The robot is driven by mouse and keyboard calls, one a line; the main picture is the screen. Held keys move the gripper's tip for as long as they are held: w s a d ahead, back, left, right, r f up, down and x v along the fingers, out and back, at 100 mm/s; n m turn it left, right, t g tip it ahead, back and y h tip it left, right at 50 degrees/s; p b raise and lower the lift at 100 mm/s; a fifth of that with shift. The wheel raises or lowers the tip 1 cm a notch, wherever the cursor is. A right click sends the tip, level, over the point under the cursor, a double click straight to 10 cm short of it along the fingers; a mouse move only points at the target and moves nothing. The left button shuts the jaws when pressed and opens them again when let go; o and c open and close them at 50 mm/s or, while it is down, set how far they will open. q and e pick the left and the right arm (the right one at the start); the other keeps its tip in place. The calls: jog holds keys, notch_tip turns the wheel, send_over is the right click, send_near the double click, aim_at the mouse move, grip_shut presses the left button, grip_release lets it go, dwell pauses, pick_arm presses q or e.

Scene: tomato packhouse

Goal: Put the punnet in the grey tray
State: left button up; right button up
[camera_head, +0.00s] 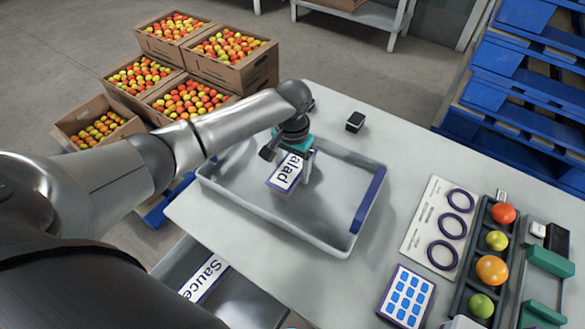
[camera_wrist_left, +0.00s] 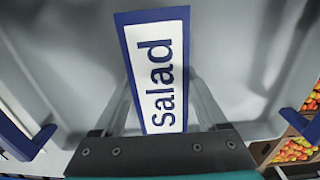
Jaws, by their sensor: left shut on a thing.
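The grey tray (camera_head: 222,190) lies on the pale table and has a blue panel at its right end. My left gripper (camera_head: 296,158) reaches down into the tray near its far side, fingers low. It is shut on the punnet (camera_head: 283,186), whose see-through or grey body is hard to make out. A white "salad" label with a blue border shows between the fingers. In the left wrist view the fingers stand apart on either side of this label, with the grey tray around. I cannot tell whether the punnet touches the tray floor. My right gripper is not in view.
A card with purple rings (camera_head: 441,226), a blue-squared pad (camera_head: 405,297) and a dark rack of tomatoes (camera_head: 472,250) lie on the right. A small black block (camera_head: 355,122) stands behind the tray. A lower bin (camera_head: 240,301) has a "Sauce" label. Tomato boxes (camera_head: 236,76) stand behind.

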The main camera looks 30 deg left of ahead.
aim_at(293, 166)
pick_arm(q)
jog(key=shift+f, duration=0.1)
jog(key=o, duration=1.4)
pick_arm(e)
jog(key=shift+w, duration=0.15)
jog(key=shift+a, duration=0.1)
pick_arm(q)
notch_tip(293, 166, up, 11)
jog(key=p, duration=0.3)
jog(key=shift+p, duration=0.3)
jog(key=shift+r, duration=0.65)
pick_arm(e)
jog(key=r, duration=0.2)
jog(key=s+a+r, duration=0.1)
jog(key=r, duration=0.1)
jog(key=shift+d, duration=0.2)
